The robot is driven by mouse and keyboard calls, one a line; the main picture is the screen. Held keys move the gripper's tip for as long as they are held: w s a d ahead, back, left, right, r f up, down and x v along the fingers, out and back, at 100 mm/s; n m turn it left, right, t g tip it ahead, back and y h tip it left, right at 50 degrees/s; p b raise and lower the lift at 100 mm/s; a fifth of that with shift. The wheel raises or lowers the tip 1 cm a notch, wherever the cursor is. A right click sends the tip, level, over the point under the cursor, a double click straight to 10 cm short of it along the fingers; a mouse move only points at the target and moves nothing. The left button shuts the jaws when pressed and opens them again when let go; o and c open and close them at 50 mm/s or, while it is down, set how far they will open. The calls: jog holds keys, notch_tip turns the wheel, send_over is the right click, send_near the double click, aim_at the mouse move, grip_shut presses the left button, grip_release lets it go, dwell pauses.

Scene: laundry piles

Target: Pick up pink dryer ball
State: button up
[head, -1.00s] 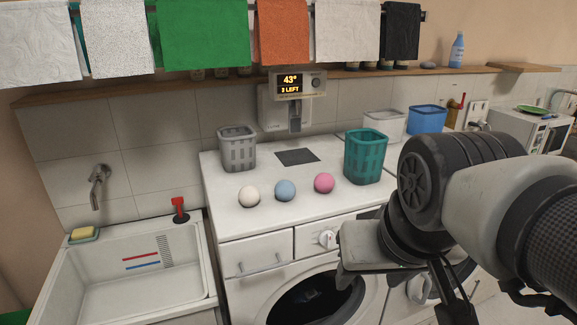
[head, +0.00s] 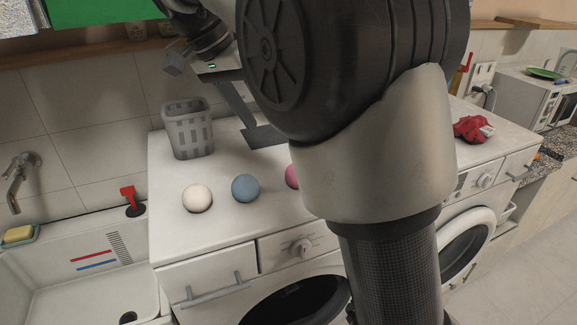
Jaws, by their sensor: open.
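The pink dryer ball (head: 291,176) sits on the white countertop (head: 225,225) above the washing machine. My arm hides its right side, and only its left part shows. A blue-grey ball (head: 245,188) and a white ball (head: 197,199) stand in a row to its left. My gripper (head: 248,115) is open, above the back of the counter, behind and left of the pink ball and apart from it. One finger shows clearly; my arm may hide the other.
A grey slotted basket (head: 188,128) stands at the back left of the counter. A sink (head: 75,265) lies to the left. A red cloth (head: 472,129) lies on the counter at right. My arm hides the middle right of the counter.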

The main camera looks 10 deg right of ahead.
aim_at(292, 167)
jog(key=x, duration=1.5)
jog(key=shift+s+d+f, duration=0.1)
jog(key=shift+d+f, duration=0.1)
jog(key=shift+f, duration=0.1)
jog(key=c, duration=0.8)
